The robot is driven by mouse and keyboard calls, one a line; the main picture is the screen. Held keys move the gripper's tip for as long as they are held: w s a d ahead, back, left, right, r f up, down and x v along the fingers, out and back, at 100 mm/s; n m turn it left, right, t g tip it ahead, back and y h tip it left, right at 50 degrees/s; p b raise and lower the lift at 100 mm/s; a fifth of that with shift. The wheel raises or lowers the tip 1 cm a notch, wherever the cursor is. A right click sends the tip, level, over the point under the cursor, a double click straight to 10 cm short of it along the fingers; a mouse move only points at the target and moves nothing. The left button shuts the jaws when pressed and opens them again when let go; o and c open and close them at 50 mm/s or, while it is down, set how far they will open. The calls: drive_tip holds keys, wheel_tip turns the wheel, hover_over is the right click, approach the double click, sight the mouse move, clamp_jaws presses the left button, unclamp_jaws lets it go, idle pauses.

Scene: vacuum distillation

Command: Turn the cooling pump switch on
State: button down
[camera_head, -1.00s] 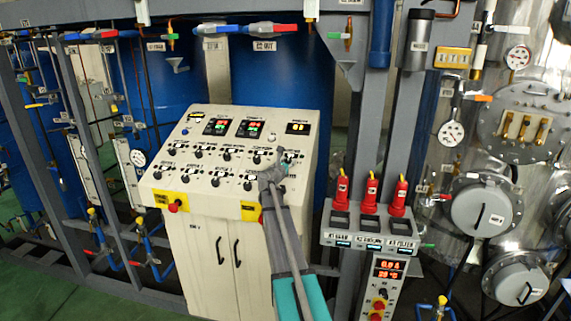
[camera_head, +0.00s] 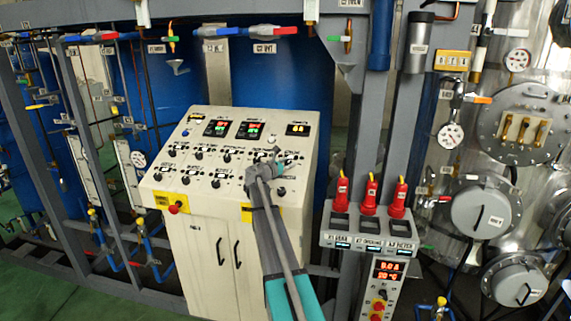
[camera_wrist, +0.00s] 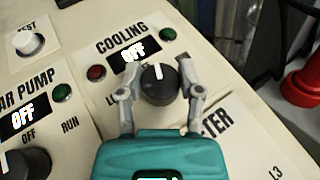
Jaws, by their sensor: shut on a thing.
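The cooling switch (camera_wrist: 159,84) is a round black knob with a white pointer line, on the sloped cream panel. The line points almost straight up in the wrist view. Above it, the word COOLING and a small display (camera_wrist: 134,51) reading OFF show. A dull red lamp (camera_wrist: 96,72) is to its left and a green lamp (camera_wrist: 168,34) is up to its right. My gripper (camera_wrist: 160,84) has one finger on each side of the knob, shut on it. In the head view my gripper (camera_head: 260,172) covers this part of the panel.
The control panel (camera_head: 152,181) carries several other knobs close by. The pump switch beside it (camera_wrist: 25,165) also has an OFF display.

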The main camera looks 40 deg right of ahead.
drive_tip(key=m+g+p, duration=0.1)
drive_tip(key=m+g, duration=0.2)
drive_tip(key=m+g+y+p, duration=0.1)
drive_tip(key=m+g, duration=0.2)
drive_tip(key=g, duration=0.1)
drive_tip(key=shift+w+d+r, duration=0.1)
drive_tip(key=shift+w+d, duration=0.05)
drive_tip(key=shift+d, duration=0.05)
drive_tip(key=shift+m+g+y+p, duration=0.5)
drive_tip(key=shift+m+g+y, duration=0.6)
drive_tip(key=shift+m, duration=0.3)
drive_tip(key=shift+s, duration=0.2)
drive_tip(key=shift+s+a+f, duration=0.1)
drive_tip(key=shift+a+f, duration=0.05)
drive_tip(key=shift+f, duration=0.05)
drive_tip(key=shift+c, duration=1.2)
unclamp_jaws()
drive_tip(key=shift+r, duration=0.15)
